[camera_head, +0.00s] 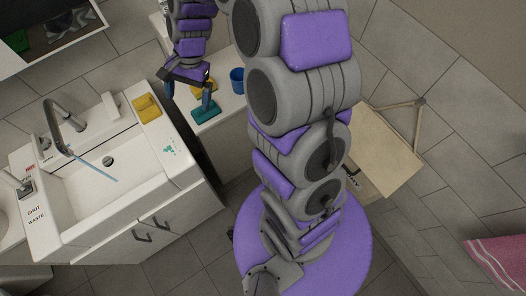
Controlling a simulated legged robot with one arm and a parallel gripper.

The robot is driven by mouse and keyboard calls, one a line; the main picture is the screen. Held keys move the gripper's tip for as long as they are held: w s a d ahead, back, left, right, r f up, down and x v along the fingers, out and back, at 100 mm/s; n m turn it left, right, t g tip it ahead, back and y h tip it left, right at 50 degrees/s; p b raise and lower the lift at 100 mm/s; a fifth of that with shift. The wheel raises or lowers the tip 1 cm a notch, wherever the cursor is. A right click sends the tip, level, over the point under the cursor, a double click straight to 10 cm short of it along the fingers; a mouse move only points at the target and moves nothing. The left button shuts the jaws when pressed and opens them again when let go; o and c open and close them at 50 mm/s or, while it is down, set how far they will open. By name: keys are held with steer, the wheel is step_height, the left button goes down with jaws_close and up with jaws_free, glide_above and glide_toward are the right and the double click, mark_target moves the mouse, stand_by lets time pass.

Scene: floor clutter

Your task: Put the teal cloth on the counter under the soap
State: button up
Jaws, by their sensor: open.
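A teal item (206,112) with an upright darker blue part lies on the white side counter (225,107). I cannot tell whether it is the cloth or a brush. My gripper (188,84) is open above the back left part of this counter, close to the teal item. I cannot tell whether they touch. A yellow item (209,86) lies behind the teal one, partly hidden by my gripper. Small teal marks (169,150) show on the sink's right rim. I cannot make out which thing is the soap.
A blue cup (237,80) stands right of the gripper. The white sink unit (107,190) is at left, with a tap (62,130) and a folded yellow cloth or sponge (147,107). A beige board (385,150) and a pink towel (497,262) are at right. Tiled floor shows around.

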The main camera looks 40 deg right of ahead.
steer(key=s+d+r+n+h, duration=0.1)
steer(key=s+r+n, duration=0.1)
steer(key=s, duration=0.7)
steer(key=s+d+r+n+h, duration=0.1)
steer(key=s+d+r+n, duration=0.1)
steer(key=s, duration=0.8)
steer(key=s+d+r+n+h, duration=0.1)
steer(key=s+r+n, duration=0.3)
steer(key=s, duration=0.6)
steer(key=shift+s+d+n+g+h+b, duration=0.3)
steer(key=shift+d+n+g+b, duration=0.1)
steer(key=shift+n, duration=0.6)
steer(key=shift+d+r, duration=0.1)
steer(key=shift+d, duration=0.35)
steer(key=shift+a, duration=0.3)
steer(key=shift+c, duration=0.4)
